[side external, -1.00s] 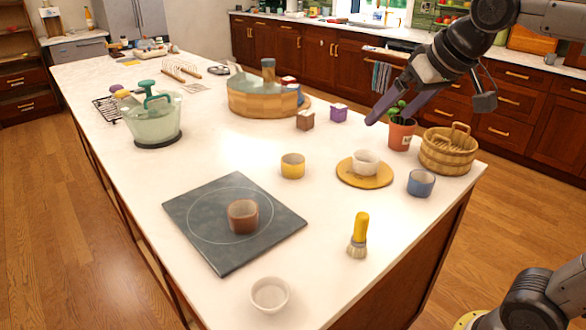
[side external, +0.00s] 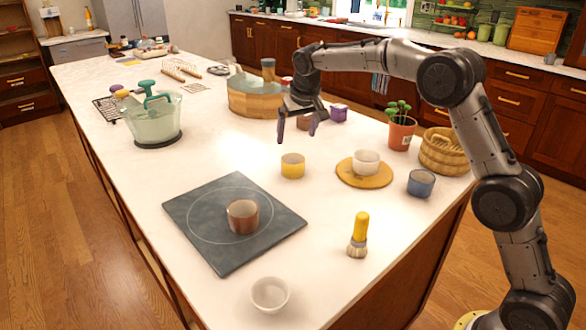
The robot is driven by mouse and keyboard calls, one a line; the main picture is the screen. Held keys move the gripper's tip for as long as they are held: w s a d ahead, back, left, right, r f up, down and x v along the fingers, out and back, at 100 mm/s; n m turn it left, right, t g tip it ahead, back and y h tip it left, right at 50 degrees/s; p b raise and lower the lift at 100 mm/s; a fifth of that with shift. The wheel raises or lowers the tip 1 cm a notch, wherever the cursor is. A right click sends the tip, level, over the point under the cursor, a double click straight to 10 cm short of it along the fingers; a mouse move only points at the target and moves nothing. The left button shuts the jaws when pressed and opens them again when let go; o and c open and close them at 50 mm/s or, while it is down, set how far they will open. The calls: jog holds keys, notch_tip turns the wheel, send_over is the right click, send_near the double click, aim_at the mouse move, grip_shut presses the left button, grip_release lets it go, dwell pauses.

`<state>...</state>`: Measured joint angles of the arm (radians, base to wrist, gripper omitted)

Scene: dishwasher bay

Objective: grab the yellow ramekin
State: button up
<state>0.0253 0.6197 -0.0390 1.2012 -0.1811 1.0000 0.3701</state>
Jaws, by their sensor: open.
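The yellow ramekin (side external: 293,166) stands upright on the white island top, near the middle of the side view. It looks empty from here, and nothing touches it. My gripper (side external: 296,138) hangs just above and behind it in the picture, with its purple fingers pointing down. The fingers are apart and hold nothing. The exact height gap to the ramekin cannot be told from this one view.
A brown ramekin (side external: 243,217) sits on a dark slab (side external: 190,208). A white ramekin (side external: 366,162) stands on a round wooden board (side external: 379,178). A blue ramekin (side external: 421,183), potted plant (side external: 402,133), basket (side external: 443,152), brush (side external: 358,236) and white bowl (side external: 270,294) stand around.

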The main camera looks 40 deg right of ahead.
send_near(293, 162)
jog(key=f, duration=0.1)
jog(key=a+f, duration=0.1)
jog(key=shift+a+f, duration=0.1)
jog(key=shift+f, duration=0.2)
jog(key=shift+s+x, duration=0.2)
jog(key=shift+x, duration=2.5)
jog(key=shift+s, duration=0.1)
jog(key=c, duration=1.1)
jog(key=shift+c, duration=0.7)
jog(key=shift+r, duration=0.1)
